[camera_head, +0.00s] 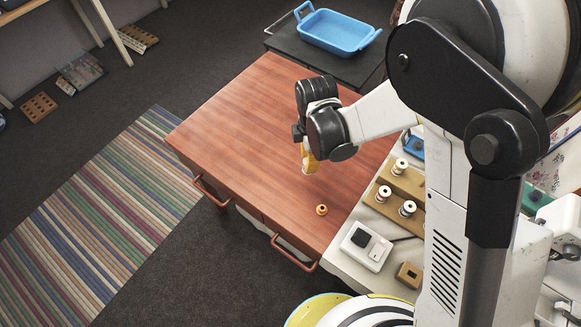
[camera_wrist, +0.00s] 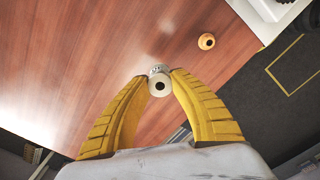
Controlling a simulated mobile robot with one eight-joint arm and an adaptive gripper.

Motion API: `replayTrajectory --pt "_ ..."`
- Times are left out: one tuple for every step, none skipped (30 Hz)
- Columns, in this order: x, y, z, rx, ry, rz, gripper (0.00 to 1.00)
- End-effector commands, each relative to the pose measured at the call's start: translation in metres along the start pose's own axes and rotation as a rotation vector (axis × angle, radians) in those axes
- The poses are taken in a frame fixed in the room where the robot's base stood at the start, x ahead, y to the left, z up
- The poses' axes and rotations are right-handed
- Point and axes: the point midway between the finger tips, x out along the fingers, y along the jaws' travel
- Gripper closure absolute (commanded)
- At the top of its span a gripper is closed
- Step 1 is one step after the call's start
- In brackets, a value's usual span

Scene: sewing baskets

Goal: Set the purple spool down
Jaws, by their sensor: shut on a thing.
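My gripper (camera_head: 309,166) has yellow fingers and points down over the wooden table (camera_head: 240,130). In the wrist view, the fingertips (camera_wrist: 158,84) are shut on a small spool (camera_wrist: 157,70). The spool's pale grey-white end with a dark hole faces the camera. I see no clear purple on it, and its thread is mostly hidden. The spool appears to be above the table top, but its exact height is hard to tell. In the head view the held spool cannot be made out.
A small orange spool-like piece (camera_head: 321,209) stands near the table's front right corner. A wooden rack (camera_head: 408,184) with several white spools and a white device (camera_head: 366,246) are to the right. A blue tray (camera_head: 335,32) is behind. The table's left and middle are bare.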

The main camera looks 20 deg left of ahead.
Motion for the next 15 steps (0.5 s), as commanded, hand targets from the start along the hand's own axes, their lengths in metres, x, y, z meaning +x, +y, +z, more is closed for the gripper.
replayTrajectory --pt "0.011 0.002 -0.013 -0.005 0.000 0.000 1.00" --pt "0.015 0.003 -0.020 -0.004 0.000 0.000 1.00" --pt "0.020 0.004 -0.028 -0.003 0.000 0.000 1.00" --pt "0.023 0.004 -0.033 -0.002 0.000 0.000 1.00" --pt "0.025 0.005 -0.038 -0.002 0.000 0.000 1.00" --pt "0.028 0.005 -0.043 -0.001 0.000 0.000 1.00" --pt "0.029 0.006 -0.045 0.000 0.000 0.000 1.00" --pt "0.030 0.006 -0.048 0.001 0.000 0.000 1.00" --pt "0.031 0.006 -0.050 0.001 0.000 0.000 1.00" --pt "0.032 0.006 -0.051 0.002 0.000 0.000 1.00" --pt "0.034 0.006 -0.052 0.002 0.000 0.000 1.00" --pt "0.036 0.007 -0.052 0.003 0.000 0.000 1.00" --pt "0.040 0.007 -0.052 0.003 0.000 0.000 1.00" --pt "0.044 0.006 -0.052 0.003 0.000 0.000 1.00" --pt "0.050 0.006 -0.052 0.003 0.000 0.000 1.00"
